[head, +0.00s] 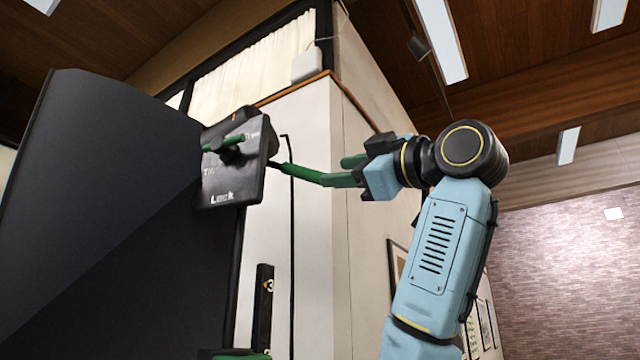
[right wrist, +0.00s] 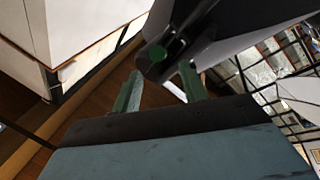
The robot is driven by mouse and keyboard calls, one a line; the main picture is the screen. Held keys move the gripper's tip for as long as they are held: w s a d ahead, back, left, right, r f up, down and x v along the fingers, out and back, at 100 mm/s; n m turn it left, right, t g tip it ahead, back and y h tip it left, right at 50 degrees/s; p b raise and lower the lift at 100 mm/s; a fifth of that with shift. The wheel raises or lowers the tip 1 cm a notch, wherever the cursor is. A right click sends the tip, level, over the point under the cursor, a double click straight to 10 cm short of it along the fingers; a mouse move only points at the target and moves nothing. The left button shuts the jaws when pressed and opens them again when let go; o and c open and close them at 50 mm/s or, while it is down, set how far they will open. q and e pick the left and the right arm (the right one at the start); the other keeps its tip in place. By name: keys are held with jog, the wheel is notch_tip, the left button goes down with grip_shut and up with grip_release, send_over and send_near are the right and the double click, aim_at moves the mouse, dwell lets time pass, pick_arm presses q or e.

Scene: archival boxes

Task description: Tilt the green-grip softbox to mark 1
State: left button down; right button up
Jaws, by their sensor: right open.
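The softbox (head: 110,190) is a large dark panel filling the left of the head view, tilted. A black bracket (head: 232,185) at its edge reads "Lock" and carries a small green lever (head: 222,143). A green grip (head: 300,173) on a black rod sticks out rightward from the bracket. My right gripper (head: 338,170) is open, its green fingers at the grip's outer end. In the right wrist view, the grip's round end (right wrist: 157,53) shows between and just beyond the fingertips (right wrist: 160,76); contact is unclear. Mark 1 is not readable. My left gripper is out of view.
A black post (head: 264,305) with a "3" mark stands below the bracket, with a green part (head: 240,355) at the bottom edge. A white wall corner (head: 315,240) stands behind.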

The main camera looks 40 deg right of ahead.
jog(key=v, duration=0.3)
jog(key=shift+s+f+b, duration=0.1)
jog(key=shift+s+b, duration=0.25)
dwell(0.3)
